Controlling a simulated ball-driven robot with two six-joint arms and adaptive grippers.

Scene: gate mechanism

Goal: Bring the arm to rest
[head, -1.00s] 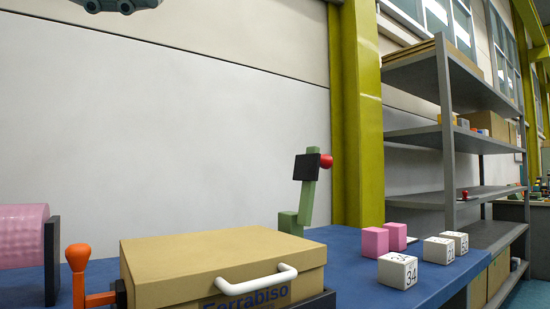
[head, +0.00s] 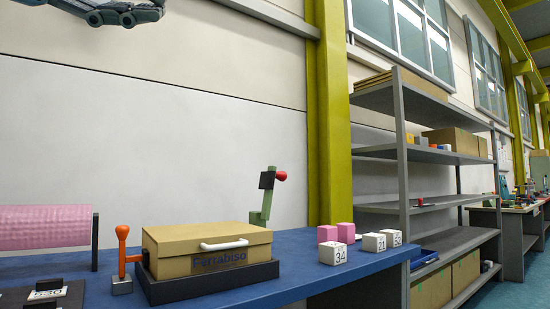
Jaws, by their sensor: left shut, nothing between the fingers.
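My left gripper (head: 128,17) is shut and empty at the top left of the head view, high above the blue table (head: 325,277). It touches nothing there. On the table stands a cardboard-coloured box (head: 190,257) with a white handle, on a dark base. An orange-knobbed lever (head: 122,238) stands upright at its left. Behind the box is a green upright lever (head: 267,205) with a black block and a red knob. My right gripper is not in view.
A pink roller (head: 45,227) lies at the left. Two pink cubes (head: 327,233) and several white numbered cubes (head: 333,253) stand right of the box. Grey shelves (head: 425,155) rise beyond the table. The air between gripper and table is clear.

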